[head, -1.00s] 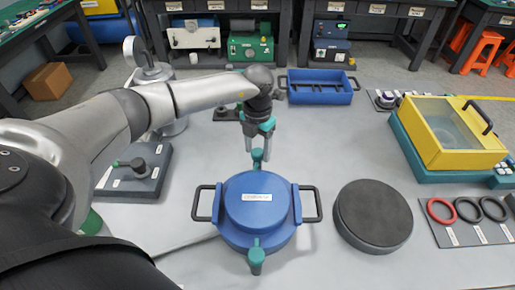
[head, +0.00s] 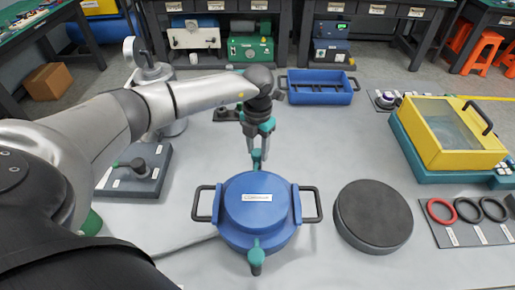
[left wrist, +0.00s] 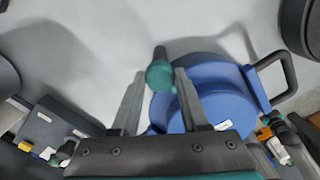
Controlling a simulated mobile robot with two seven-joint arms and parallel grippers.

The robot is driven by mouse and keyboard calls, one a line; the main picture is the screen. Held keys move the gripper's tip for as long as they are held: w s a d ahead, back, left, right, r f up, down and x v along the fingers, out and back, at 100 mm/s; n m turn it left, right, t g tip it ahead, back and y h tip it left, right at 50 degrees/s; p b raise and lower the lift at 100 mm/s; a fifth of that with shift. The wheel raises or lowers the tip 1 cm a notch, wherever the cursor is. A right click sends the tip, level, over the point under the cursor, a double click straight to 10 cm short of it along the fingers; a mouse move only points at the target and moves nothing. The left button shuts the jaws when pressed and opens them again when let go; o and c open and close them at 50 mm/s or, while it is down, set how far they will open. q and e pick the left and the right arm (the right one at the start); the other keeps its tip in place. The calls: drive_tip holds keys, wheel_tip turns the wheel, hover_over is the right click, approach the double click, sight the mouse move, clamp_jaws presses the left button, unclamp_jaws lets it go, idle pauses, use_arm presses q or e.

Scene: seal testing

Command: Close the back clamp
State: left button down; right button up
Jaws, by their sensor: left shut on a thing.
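A round blue chamber with a blue lid (head: 258,205) stands on the table in the head view, with black side handles. Its front clamp (head: 256,256) is a teal lever at the near edge. Its back clamp (head: 257,160) is a teal lever at the far edge, standing up. My left gripper (head: 257,153) points down there, its fingers shut on this back clamp. In the left wrist view the rounded teal end of the back clamp (left wrist: 160,75) sits between the two grey fingers, with the blue lid (left wrist: 215,105) beside it. My right gripper is out of view.
A black round disc (head: 373,215) lies right of the chamber. A yellow box (head: 445,135) and seal rings (head: 467,210) are farther right. A blue tray (head: 320,88) is behind. A dark block with a lever (head: 137,172) is at left, under my arm.

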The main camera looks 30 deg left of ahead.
sight(258, 152)
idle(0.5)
use_arm(q)
drive_tip(key=shift+n+p, duration=0.4)
drive_tip(key=shift+n, duration=0.1)
drive_tip(key=shift+c, duration=2.2)
unclamp_jaws()
wheel_tip(258, 152, up, 7)
drive_tip(key=p, duration=0.6)
drive_tip(key=shift+r, duration=0.15)
